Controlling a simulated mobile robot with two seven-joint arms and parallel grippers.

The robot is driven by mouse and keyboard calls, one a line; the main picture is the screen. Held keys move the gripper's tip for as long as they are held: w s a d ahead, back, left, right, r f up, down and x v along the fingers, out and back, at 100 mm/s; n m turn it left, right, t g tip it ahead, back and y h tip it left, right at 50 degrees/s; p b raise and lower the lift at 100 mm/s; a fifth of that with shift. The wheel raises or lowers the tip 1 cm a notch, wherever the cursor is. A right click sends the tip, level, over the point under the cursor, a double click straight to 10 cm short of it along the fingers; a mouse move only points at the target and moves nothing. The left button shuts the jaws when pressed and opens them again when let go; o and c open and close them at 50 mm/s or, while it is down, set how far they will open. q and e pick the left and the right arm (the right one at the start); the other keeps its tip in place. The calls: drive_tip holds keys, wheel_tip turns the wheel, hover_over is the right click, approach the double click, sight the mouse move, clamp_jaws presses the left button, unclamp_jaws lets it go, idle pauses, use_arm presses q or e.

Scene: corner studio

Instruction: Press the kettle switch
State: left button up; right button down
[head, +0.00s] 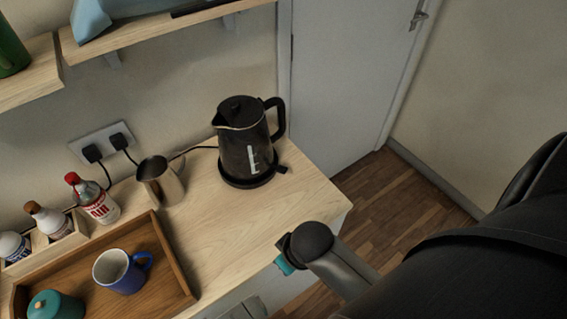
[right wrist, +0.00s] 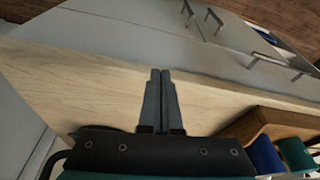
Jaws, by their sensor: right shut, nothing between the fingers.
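The black kettle (head: 245,138) stands upright on its round base on the wooden counter in the head view. A small dark tab, which looks like the switch (head: 283,170), sticks out at the base's right side, below the handle. My right gripper shows in the head view (head: 285,262) near the counter's front edge, in front of and apart from the kettle. In the right wrist view its two fingers (right wrist: 161,100) are together with nothing between them. My left gripper is in neither view.
A metal cup (head: 160,181) stands left of the kettle, with a cable from the wall socket (head: 106,143) behind. A wooden tray (head: 172,262) holds a blue mug (head: 121,271) and a teal pot (head: 55,306). Bottles (head: 92,199) line the wall. Bare counter lies in front of the kettle.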

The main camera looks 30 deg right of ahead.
drive_tip(key=w, duration=0.2)
drive_tip(key=w+a+r+n, duration=0.1)
drive_tip(key=w, duration=0.1)
drive_tip(key=w+n+y, duration=0.1)
drive_tip(key=w, duration=0.1)
drive_tip(key=shift+w+a+r+p, duration=0.2)
drive_tip(key=shift+a+r+p, duration=0.1)
drive_tip(key=shift+a+r, duration=0.1)
drive_tip(key=shift+n+g, duration=0.4)
drive_tip(key=w, duration=0.1)
drive_tip(key=w+d, duration=0.1)
drive_tip(key=w+r, duration=0.1)
drive_tip(key=w, duration=0.1)
drive_tip(key=shift+d+p, duration=0.25)
drive_tip(key=shift+p, duration=0.05)
drive_tip(key=w+d+r, duration=0.3)
drive_tip(key=w+d, duration=0.3)
drive_tip(key=m+g+h+p, duration=0.1)
approach(285, 170)
drive_tip(key=shift+a+r, duration=0.2)
drive_tip(key=shift+r, duration=0.15)
drive_tip(key=f+b, duration=0.2)
drive_tip(key=b, duration=0.1)
drive_tip(key=f+b, duration=0.5)
drive_tip(key=shift+w+a+b, duration=0.15)
drive_tip(key=shift+w+b, duration=0.2)
